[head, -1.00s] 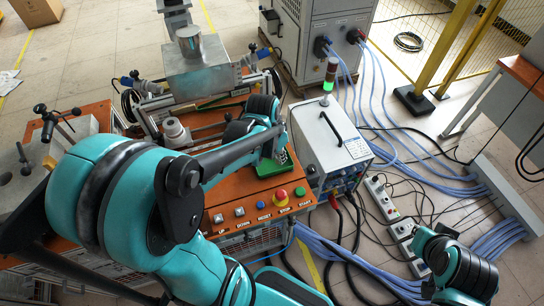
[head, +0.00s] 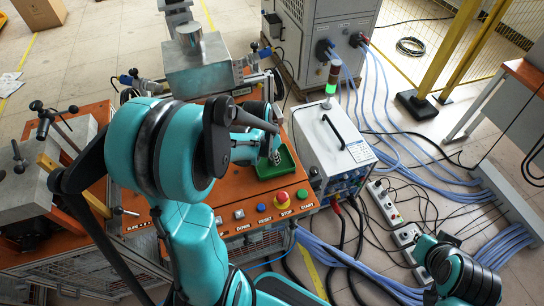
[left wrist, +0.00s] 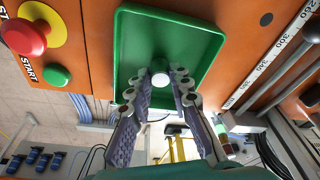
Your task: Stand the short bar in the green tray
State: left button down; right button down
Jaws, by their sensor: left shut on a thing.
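The green tray (head: 288,160) lies on the orange top of the machine, at its right front corner. It also shows in the left wrist view (left wrist: 128,62). My left gripper (left wrist: 160,82) is over the tray and shut on the short bar (left wrist: 160,76), whose pale round end shows between the fingertips. In the head view the gripper (head: 274,156) is small and partly hidden by my arm. I cannot tell whether the bar touches the tray floor. My right gripper is not in view; only part of my right arm shows at the lower right.
A row of buttons with a red stop knob (head: 281,197) lies just in front of the tray. A white power unit (head: 333,147) with a signal light stands to its right. A metal block (head: 197,70) stands behind. Cables cover the floor at right.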

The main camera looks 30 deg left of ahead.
pick_arm(q)
jog(key=c, duration=1.4)
grip_release()
jog(key=shift+f, duration=0.1)
jog(key=d+p+v, duration=0.1)
jog(key=p+v, duration=0.3)
jog(key=v, duration=0.7)
jog(key=s+d+r+n+t, duration=0.3)
jog(key=s+d+r, duration=0.3)
jog(key=s+d, duration=0.2)
jog(key=shift+s+d+t+y, duration=0.15)
jog(key=shift+d+t+y, duration=0.15)
jog(key=shift+d+t, duration=0.7)
jog(key=shift+d+r, duration=0.1)
jog(key=shift+d, duration=0.05)
